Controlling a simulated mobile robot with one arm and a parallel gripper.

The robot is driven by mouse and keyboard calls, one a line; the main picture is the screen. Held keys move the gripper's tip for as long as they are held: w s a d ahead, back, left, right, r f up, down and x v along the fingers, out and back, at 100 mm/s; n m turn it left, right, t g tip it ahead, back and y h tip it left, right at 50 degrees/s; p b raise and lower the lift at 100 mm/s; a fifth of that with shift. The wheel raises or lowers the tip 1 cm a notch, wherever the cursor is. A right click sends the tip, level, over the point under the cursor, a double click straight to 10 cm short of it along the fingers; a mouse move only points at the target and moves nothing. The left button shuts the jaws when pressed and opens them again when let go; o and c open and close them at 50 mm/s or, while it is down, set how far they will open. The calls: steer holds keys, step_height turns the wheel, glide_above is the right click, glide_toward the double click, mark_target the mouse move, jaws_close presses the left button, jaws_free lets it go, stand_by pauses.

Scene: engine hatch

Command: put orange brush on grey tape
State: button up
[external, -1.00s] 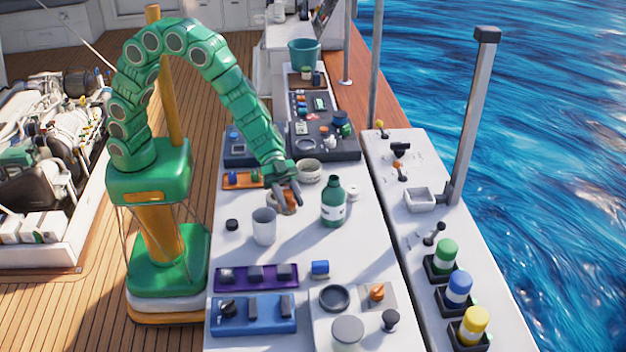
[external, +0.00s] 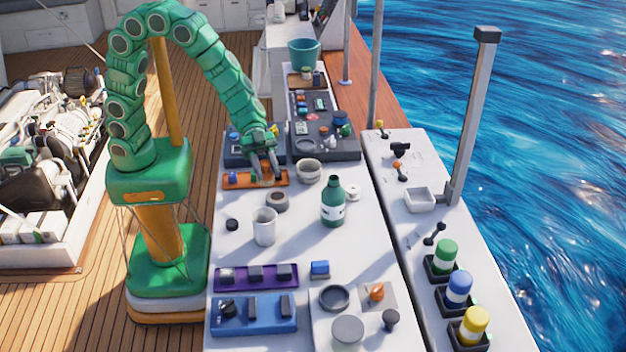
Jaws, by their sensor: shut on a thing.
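My gripper (external: 266,178) points down at the orange tray (external: 241,182), at its right half. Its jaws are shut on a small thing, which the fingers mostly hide. I cannot make out its colour or shape against the tray, nor whether it touches the tray. The grey tape (external: 277,201) is a thick ring lying flat on the white counter, just in front of the tray. Its top is bare and its dark hole shows. I cannot pick out the orange brush for certain.
A white cup (external: 264,227) stands in front of the tape. A green bottle (external: 333,203) stands to the right and a pale bowl (external: 308,171) behind it. A small black piece (external: 232,225) lies left. Purple (external: 257,287) and blue (external: 254,325) trays sit nearer.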

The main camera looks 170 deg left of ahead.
steer(key=s+d+r+m+h, duration=0.3)
steer(key=s+d, duration=0.6)
steer(key=s, duration=0.5)
glide_above(277, 200)
steer(key=shift+t, duration=0.3)
steer(key=shift+a+f, duration=0.1)
steer(key=shift+f, duration=5.05)
steer(key=shift+s+f, duration=0.1)
steer(key=shift+f, duration=1.4)
steer(key=shift+f, duration=0.15)
steer(key=o, duration=1.1)
